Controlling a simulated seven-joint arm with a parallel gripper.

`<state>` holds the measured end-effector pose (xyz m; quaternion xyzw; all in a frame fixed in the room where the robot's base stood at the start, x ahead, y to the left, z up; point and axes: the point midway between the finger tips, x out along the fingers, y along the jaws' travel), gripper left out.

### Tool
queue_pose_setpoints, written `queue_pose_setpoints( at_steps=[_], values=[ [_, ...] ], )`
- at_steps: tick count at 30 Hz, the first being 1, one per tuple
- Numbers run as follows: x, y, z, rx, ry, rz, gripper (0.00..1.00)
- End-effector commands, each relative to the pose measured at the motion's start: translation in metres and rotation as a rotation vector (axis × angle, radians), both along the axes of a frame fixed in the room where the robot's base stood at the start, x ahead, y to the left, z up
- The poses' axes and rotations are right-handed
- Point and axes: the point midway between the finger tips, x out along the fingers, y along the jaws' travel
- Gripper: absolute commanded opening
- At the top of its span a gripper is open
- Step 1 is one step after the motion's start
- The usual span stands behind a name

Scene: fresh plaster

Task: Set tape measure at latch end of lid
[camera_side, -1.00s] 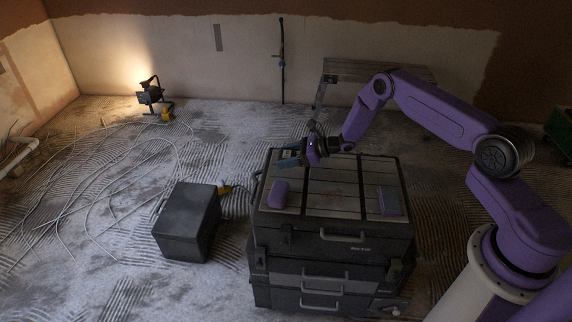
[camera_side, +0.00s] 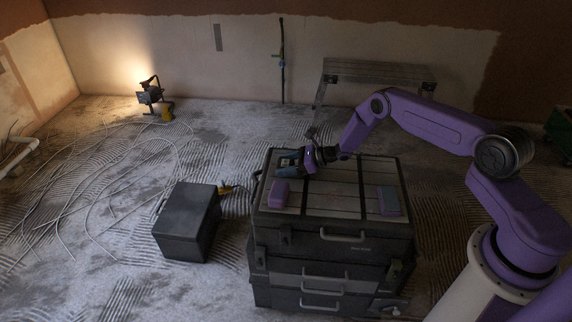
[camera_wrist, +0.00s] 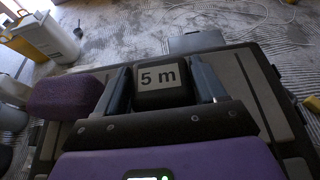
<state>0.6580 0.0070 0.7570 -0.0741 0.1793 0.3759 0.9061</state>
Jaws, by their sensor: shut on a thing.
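A dark tape measure with a "5 m" label (camera_wrist: 160,80) sits between the two fingers of my gripper (camera_wrist: 160,88) in the wrist view. My gripper (camera_side: 287,168) is shut on it, over the back left part of the lid (camera_side: 335,198) of the stacked black toolbox. I cannot tell whether the tape measure touches the lid.
A second block, purple and grey (camera_side: 389,201), lies at the lid's front right. The lid's middle is clear. A closed dark box (camera_side: 187,215) stands on the floor to the left. A trestle platform (camera_side: 372,72) and a lit work lamp (camera_side: 150,92) stand further back.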

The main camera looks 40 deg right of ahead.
Motion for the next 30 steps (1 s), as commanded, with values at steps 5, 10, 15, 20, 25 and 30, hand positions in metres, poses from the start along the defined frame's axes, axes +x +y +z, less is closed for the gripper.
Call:
queue_pose_setpoints(
  at_steps=[5, 10, 15, 20, 25, 30],
  values=[
    [0.000, 0.000, -0.005, 0.001, -0.001, 0.000, 0.32],
    [0.000, 0.000, -0.008, 0.001, -0.001, 0.000, 0.32],
    [0.000, 0.000, -0.008, 0.000, 0.000, 0.000, 0.96],
    [0.000, 0.000, -0.008, 0.000, 0.000, 0.000, 0.96],
    [0.000, 0.000, -0.007, 0.000, 0.000, 0.000, 0.96],
    [0.000, -0.001, 0.006, 0.000, -0.001, 0.000, 0.96]
  ],
)
